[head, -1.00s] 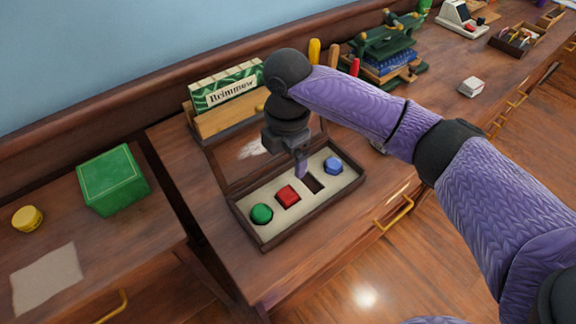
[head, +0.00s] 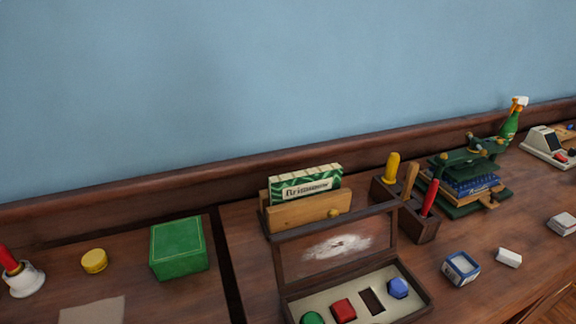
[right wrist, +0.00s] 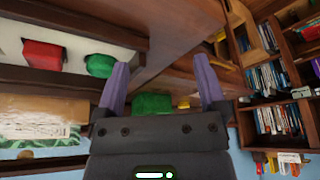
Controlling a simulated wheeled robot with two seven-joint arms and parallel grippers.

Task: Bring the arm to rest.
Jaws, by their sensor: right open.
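My right gripper (right wrist: 162,88) shows in the right wrist view with its two purple fingers spread apart and nothing between them. It is clear of the open shape box (head: 408,312), whose red and green pieces show at the upper left of that view. In the head view no arm or gripper is visible. The box holds a green piece (head: 312,318), a red piece (head: 343,309) and a blue piece (head: 398,287) in its pale tray, with one dark empty slot (head: 373,301). My left gripper is in neither view.
A green box (head: 178,248), a yellow round tin (head: 94,261) and a red-handled bell (head: 22,275) stand at the left. A wooden holder (head: 305,212) and tool block (head: 418,222) stand behind the shape box. A small blue-and-white box (head: 461,268) and white block (head: 508,257) lie at its right.

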